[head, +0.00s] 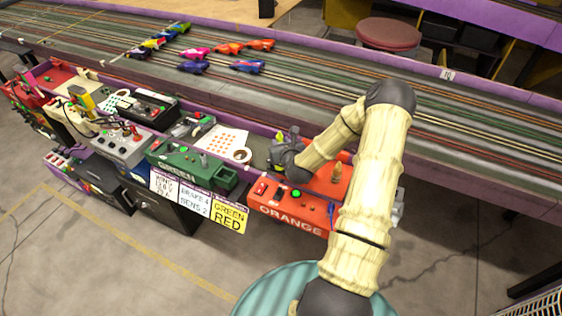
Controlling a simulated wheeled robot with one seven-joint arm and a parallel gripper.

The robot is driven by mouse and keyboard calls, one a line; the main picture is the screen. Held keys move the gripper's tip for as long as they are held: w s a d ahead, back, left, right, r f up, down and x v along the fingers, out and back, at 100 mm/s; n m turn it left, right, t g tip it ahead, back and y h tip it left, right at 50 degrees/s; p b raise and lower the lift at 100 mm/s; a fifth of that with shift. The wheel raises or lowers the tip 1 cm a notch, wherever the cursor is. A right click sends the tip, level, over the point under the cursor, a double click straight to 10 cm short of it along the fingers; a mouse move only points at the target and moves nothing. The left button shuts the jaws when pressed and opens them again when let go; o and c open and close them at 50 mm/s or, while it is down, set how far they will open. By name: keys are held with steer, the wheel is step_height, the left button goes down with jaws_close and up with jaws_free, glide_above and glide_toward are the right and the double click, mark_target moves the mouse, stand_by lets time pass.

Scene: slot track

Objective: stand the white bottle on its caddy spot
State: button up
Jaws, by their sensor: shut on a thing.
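My gripper (277,157) is at the track's near edge, just behind and above the orange box. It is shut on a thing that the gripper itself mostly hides. A small yellow tip (279,136) shows just beyond the gripper; I cannot tell whether it belongs to the held thing. I cannot make out a white bottle anywhere in the head view. No caddy spot can be clearly told apart among the boxes along the track.
An orange box (290,208) with buttons and a tan knob-like piece (337,173) lies under my arm. Several toy cars (195,51) sit on the slot track (330,80).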

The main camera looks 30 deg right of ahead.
steer(key=shift+f, duration=1.8)
steer(key=shift+f, duration=1.85)
steer(key=shift+f, duration=0.1)
steer(key=o, duration=1)
steer(key=shift+c, duration=0.2)
